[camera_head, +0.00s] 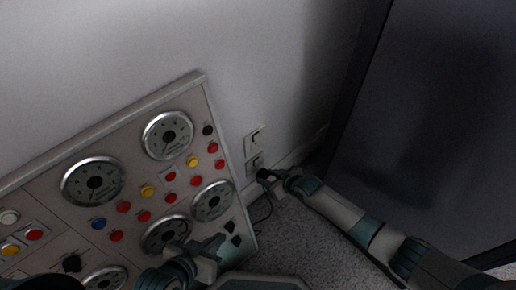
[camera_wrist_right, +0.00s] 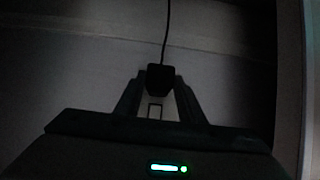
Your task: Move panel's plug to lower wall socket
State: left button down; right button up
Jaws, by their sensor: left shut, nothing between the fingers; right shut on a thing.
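The control panel (camera_head: 130,190) leans at the left of the head view. Two wall sockets are right of it: an upper socket (camera_head: 256,138) and a lower socket (camera_head: 254,164). My right gripper (camera_head: 268,176) is at the lower socket, shut on a black plug. In the right wrist view the plug (camera_wrist_right: 160,76) sits between the fingertips, with its cord running up. Whether the plug is in the socket or just in front of it I cannot tell. My left gripper (camera_head: 221,244) is shut and empty before the panel's lower right part.
The panel carries dials (camera_head: 167,136) and several coloured buttons. A dark cabinet-like block (camera_head: 430,110) stands at the right. A thin cord (camera_head: 262,214) hangs by the panel's right edge. Grey carpet (camera_head: 300,240) lies open between panel and my right arm.

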aim_at(264, 174)
jog(key=shift+w+a+r, duration=0.1)
jog(key=shift+w+a, duration=0.8)
dwell(5.0)
jog(key=o, duration=1.1)
jog(key=shift+s+d, duration=0.1)
jog(key=shift+p+v, duration=2.4)
jog(key=shift+p, duration=0.25)
